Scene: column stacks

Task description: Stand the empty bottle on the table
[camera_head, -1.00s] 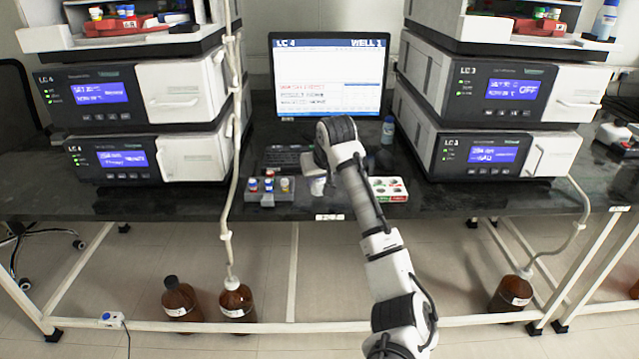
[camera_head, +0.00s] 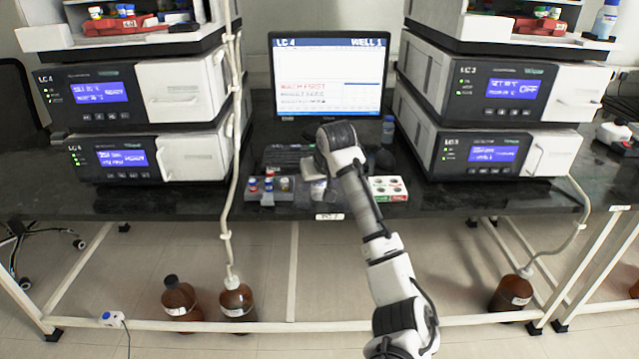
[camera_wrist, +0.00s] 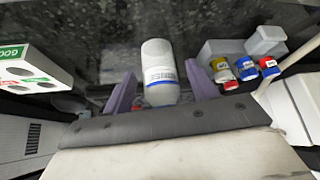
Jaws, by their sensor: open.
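A small white bottle (camera_wrist: 158,72) with a blue-and-white label shows in the middle of the wrist view. It lies between the two purple fingers of my gripper (camera_wrist: 160,80), which are apart, with a gap visible on its sides. In the head view a small pale bottle (camera_head: 318,190) shows at the table's front, just below my gripper's wrist, and the fingers are hard to make out there. I cannot tell from the frames whether the bottle is empty. The dark table top (camera_head: 440,205) lies under it.
A grey rack (camera_head: 268,198) with coloured-capped vials stands left of the bottle; a white tray (camera_head: 388,196) with round holes is to the right. A blue-capped bottle (camera_head: 388,130) stands near the monitor (camera_head: 328,78). Instrument stacks flank both sides. Brown bottles (camera_head: 180,300) stand below the table.

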